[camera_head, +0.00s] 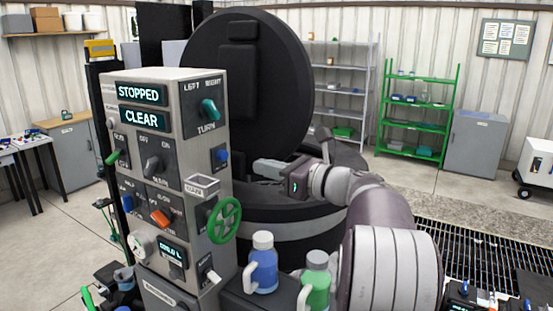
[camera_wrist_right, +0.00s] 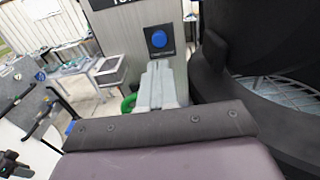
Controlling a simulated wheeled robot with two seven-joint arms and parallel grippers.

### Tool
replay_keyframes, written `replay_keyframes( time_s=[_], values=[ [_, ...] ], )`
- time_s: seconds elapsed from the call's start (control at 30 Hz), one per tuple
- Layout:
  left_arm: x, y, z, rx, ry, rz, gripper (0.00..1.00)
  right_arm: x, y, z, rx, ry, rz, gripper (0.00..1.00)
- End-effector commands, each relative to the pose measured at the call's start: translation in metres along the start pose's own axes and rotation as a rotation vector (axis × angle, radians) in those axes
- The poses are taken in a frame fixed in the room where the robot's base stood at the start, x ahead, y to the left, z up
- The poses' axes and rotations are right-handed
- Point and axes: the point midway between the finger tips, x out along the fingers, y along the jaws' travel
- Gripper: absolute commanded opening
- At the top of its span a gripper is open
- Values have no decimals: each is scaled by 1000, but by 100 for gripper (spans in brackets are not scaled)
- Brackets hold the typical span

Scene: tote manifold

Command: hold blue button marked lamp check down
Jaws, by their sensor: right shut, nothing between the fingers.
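The blue button (camera_head: 222,155) sits on a dark plate on the right side face of the grey control panel (camera_head: 205,262). In the right wrist view the blue button (camera_wrist_right: 158,39) is round and fully visible, with a small label below it that I cannot read. My right gripper (camera_head: 257,165) is shut and empty, pointing left at the panel. Its fingertips are a short gap to the right of the button in the head view. In the wrist view the closed fingertips (camera_wrist_right: 158,66) appear just below the button. My left gripper is not in view.
A teal TURN knob (camera_head: 209,110) is above the button and a green handwheel (camera_head: 224,220) below it. A large black round vessel with a raised lid (camera_head: 275,75) stands behind my right gripper. Blue (camera_head: 263,268) and green (camera_head: 315,285) bottles stand low in front. Displays read STOPPED and CLEAR.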

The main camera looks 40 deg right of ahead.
Motion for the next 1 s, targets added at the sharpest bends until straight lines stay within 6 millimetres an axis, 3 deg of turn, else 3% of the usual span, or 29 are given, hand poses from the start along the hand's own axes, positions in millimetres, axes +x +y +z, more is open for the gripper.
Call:
replay_keyframes(
  time_s=[0.03,0.2,0.43,0.87,1.0],
  values=[
    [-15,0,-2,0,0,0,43,12,0,8,3,0,3,0],
    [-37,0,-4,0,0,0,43,48,1,7,3,1,3,0],
    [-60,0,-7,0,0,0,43,80,0,5,2,0,0,0],
    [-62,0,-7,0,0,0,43,87,0,0,1,-1,-2,0],
    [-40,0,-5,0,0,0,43,97,0,-9,-3,0,2,0]
  ],
)
